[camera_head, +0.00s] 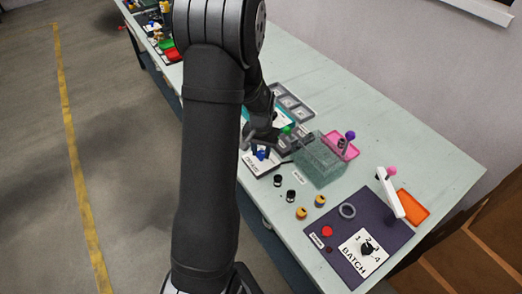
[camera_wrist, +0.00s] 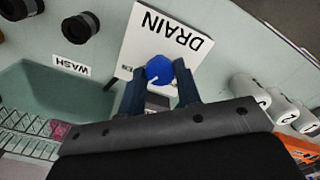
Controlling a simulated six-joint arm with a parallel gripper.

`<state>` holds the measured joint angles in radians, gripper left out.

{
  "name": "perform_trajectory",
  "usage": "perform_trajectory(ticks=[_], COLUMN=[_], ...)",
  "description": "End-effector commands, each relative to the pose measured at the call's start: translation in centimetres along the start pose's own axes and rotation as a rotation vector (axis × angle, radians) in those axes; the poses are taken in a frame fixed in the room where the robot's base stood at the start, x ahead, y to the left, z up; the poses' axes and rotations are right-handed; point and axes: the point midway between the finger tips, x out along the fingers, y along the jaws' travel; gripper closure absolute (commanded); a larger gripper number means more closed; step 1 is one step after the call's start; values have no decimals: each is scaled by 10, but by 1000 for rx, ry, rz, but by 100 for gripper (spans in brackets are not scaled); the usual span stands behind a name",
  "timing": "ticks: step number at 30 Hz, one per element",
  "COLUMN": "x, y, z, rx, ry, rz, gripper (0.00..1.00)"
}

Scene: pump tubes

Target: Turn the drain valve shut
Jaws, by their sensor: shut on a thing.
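The drain valve is a blue knob (camera_wrist: 159,70) on a white plate marked DRAIN (camera_wrist: 165,38) in the wrist view. My gripper (camera_wrist: 160,85) has its two dark blue fingers on either side of the knob and is shut on it. In the head view the blue knob (camera_head: 262,154) shows on the white plate (camera_head: 258,164), just right of my arm. How far the valve is turned is hard to tell.
A teal wash basin (camera_wrist: 50,95) with a wire rack lies beside the plate; the rack (camera_head: 320,160) also shows in the head view. White numbered cylinders (camera_wrist: 275,105) stand right of my gripper. Black knobs (camera_head: 278,181) and a BATCH dial panel (camera_head: 365,250) are nearer the front.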

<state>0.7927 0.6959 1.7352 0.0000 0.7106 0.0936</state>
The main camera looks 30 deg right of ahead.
Motion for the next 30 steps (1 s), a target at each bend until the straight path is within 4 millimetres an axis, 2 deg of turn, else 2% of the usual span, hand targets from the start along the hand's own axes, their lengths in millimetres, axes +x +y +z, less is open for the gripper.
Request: perform_trajectory(ticks=[30], x=[0], y=[0], z=[0], rx=[-957], ry=[0], rz=[0], gripper=[92])
